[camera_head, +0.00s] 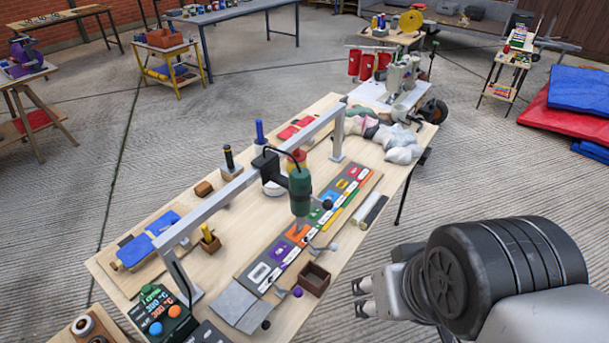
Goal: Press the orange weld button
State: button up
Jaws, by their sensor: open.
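The orange button (175,311) is a small round knob on a dark green control box (166,318) at the near left corner of the long wooden workbench. A blue button sits beside it, and digits show on the box. My gripper (361,297) is in the lower middle of the view, open and empty, with its jaws pointing left. It is off the bench's right edge and well apart from the orange button. A small brown box and part of the bench lie between them in the picture.
A metal gantry (240,187) with a green hanging tool (300,190) spans the bench. A colourful panel (315,225), grey sheets (235,303), thin levers and a small brown box (314,279) lie near the front. Open concrete floor surrounds the bench.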

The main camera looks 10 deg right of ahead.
aim_at(174, 311)
jog(key=k+u, duration=0.1)
jog(key=u, duration=1.5)
